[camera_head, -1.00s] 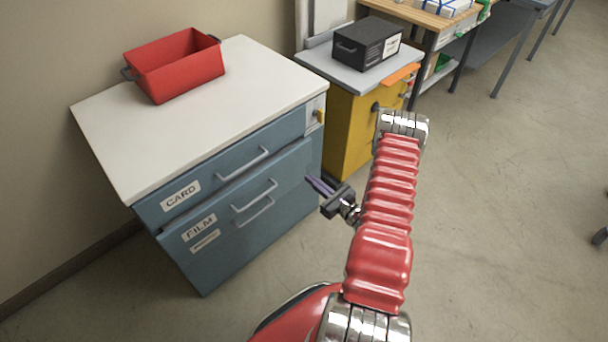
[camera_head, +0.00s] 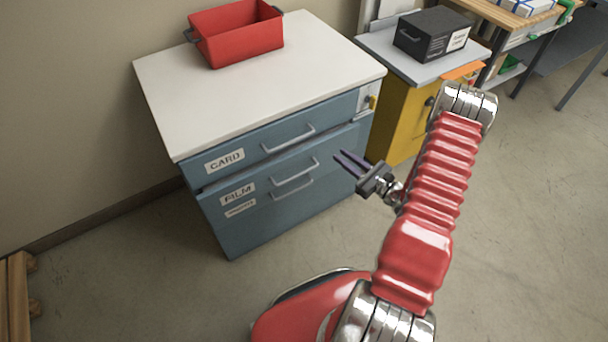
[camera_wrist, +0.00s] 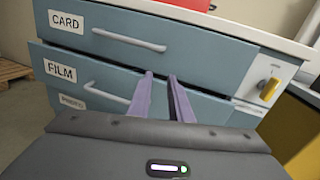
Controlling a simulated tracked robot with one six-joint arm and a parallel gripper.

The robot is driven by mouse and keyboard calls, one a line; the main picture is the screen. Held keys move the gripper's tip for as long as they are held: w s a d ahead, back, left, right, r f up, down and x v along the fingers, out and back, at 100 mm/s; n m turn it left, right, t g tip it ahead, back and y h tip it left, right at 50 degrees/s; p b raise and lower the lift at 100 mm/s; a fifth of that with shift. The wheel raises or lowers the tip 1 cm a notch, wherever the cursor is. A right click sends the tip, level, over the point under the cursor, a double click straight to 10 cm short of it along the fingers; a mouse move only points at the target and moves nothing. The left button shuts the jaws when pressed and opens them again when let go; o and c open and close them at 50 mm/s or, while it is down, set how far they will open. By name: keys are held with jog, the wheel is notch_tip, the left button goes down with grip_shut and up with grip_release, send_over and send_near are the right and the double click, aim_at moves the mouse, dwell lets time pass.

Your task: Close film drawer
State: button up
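The film drawer (camera_head: 262,193) is the blue front labelled FILM, below the card drawer (camera_head: 258,145), in a white-topped cabinet. It stands out slightly past the card drawer, with a dark gap along its top edge. Its grey handle (camera_head: 296,172) is free. In the wrist view the film drawer (camera_wrist: 112,78) lies ahead, partly hidden by my gripper. My gripper (camera_head: 340,155) is in front of the cabinet, toward its right side. In the wrist view its two purple fingers (camera_wrist: 160,75) are apart with nothing between them. I cannot tell whether they touch the drawer.
A red bin (camera_head: 238,38) sits on the cabinet top. A yellow cabinet (camera_head: 400,120) with a black box (camera_head: 432,35) on it stands close on the right. A wooden pallet (camera_head: 18,295) is at the lower left. The floor before the drawers is clear.

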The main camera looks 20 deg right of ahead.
jog(key=s+a+r+n+g+y, duration=0.3)
jog(key=a+r+n+g, duration=0.45)
jog(key=a+r, duration=0.4)
jog(key=s+a+r+n+g+y, duration=0.3)
jog(key=a+r+n+g, duration=0.3)
jog(key=a+r+n, duration=0.55)
jog(key=s+a+r+n+g+h, duration=0.3)
jog(key=s+a+r+n+h, duration=0.15)
jog(key=s, duration=0.45)
jog(key=s+d+r+n+t+h, duration=0.2)
jog(key=s+r+n+t+h, duration=0.3)
jog(key=s+r+n+h, duration=0.2)
jog(key=shift+s+d+r+h, duration=0.15)
jog(key=shift+s+r+h, duration=0.2)
jog(key=shift+n, duration=0.25)
